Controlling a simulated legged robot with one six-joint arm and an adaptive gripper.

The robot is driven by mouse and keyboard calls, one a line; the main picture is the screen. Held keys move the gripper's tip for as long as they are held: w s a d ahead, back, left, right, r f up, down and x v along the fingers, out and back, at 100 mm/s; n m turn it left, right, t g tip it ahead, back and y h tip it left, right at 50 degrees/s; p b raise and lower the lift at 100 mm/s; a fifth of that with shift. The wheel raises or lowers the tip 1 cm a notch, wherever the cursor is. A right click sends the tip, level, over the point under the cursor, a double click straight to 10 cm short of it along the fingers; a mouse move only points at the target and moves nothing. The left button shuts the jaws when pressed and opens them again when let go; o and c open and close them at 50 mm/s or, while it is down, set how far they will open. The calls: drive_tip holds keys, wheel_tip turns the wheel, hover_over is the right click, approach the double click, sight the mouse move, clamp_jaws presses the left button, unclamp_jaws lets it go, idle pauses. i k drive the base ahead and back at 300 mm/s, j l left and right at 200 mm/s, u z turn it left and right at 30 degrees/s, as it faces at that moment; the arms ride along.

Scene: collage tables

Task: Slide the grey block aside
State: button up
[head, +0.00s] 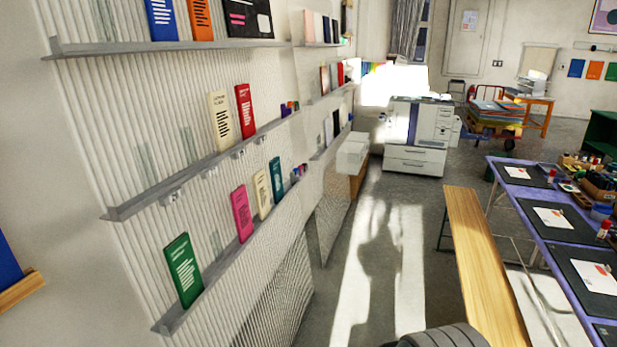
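I cannot make out a grey block for certain in the head view. A pale, light-grey boxy stack (352,152) stands by the left wall, beyond the shelves, but I cannot tell whether it is the block. My gripper is not in view. A dark grey ribbed rounded shape shows at the bottom edge, cut off by the frame; I cannot tell what it is.
Booklet shelves (190,172) line the left wall. A wooden bench (480,262) and a purple table (508,203) with black mats stand at right. A copier (417,135) stands at the back. The sunlit floor (375,265) between is clear.

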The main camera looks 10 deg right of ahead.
sight(294, 179)
drive_tip(key=i+l+z, duration=0.3)
drive_tip(key=i, duration=0.4)
drive_tip(key=i+z, duration=0.3)
drive_tip(key=i, duration=0.4)
drive_tip(key=i+u, duration=0.15)
drive_tip(key=i, duration=0.3)
drive_tip(key=i+l+u, duration=0.2)
drive_tip(key=i, duration=0.25)
drive_tip(key=i+l+u, duration=0.15)
drive_tip(key=i, duration=0.3)
drive_tip(key=i+l+u, duration=0.2)
drive_tip(key=i, duration=0.25)
